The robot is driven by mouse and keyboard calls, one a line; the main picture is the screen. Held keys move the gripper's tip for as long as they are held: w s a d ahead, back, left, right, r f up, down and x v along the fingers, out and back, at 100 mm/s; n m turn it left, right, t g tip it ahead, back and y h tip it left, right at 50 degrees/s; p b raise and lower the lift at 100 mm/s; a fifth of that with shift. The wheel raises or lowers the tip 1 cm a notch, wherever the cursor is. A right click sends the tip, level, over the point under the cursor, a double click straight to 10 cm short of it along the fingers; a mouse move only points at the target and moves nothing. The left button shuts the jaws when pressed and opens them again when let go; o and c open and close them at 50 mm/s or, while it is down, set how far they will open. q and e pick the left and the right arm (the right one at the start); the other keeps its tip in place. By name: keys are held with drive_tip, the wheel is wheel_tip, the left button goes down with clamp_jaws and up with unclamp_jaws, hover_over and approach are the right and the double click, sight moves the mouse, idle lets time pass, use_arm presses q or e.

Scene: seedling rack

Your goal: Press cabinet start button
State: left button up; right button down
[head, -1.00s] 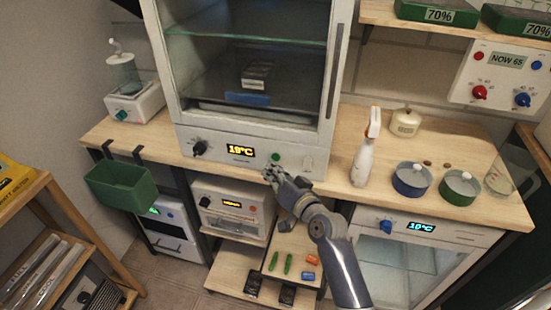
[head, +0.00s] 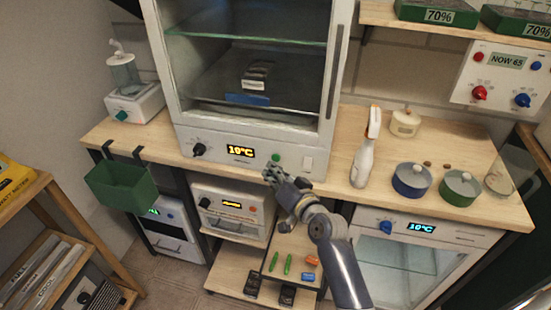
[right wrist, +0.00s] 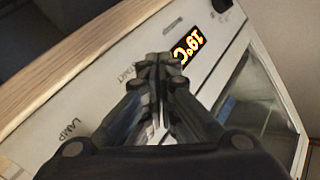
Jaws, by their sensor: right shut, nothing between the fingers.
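The glass-fronted cabinet (head: 246,128) stands on the bench, with an orange temperature display (head: 240,151) on its front panel. The green start button (head: 276,157) shows just above my right gripper's fingertips. My right gripper (head: 268,175) is shut and empty, close in front of the panel below the button; I cannot tell whether it touches. In the right wrist view its closed fingertips (right wrist: 160,62) lie over the panel between the START lettering and the display (right wrist: 187,46), and they hide the button. My left gripper is not in view.
A black knob (head: 199,149) and a white lamp switch (head: 307,163) flank the display and button. A spray bottle (head: 364,155) and lidded pots stand at right on the bench. Below is a smaller unit (head: 228,207) and a shelf with small items.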

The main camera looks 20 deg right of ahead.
drive_tip(key=shift+w, duration=0.1)
drive_tip(key=shift+w+d, duration=0.25)
idle(0.3)
drive_tip(key=shift+w+d, duration=0.2)
drive_tip(key=shift+w, duration=0.1)
idle(0.6)
idle(0.4)
drive_tip(key=shift+s+a+p, duration=0.45)
drive_tip(key=shift+s+p, duration=0.05)
drive_tip(key=shift+s, duration=0.2)
drive_tip(key=s+a+p, duration=0.1)
drive_tip(key=s, duration=0.1)
drive_tip(key=s+a+p, duration=0.1)
drive_tip(key=s, duration=0.1)
drive_tip(key=shift+a, duration=0.4)
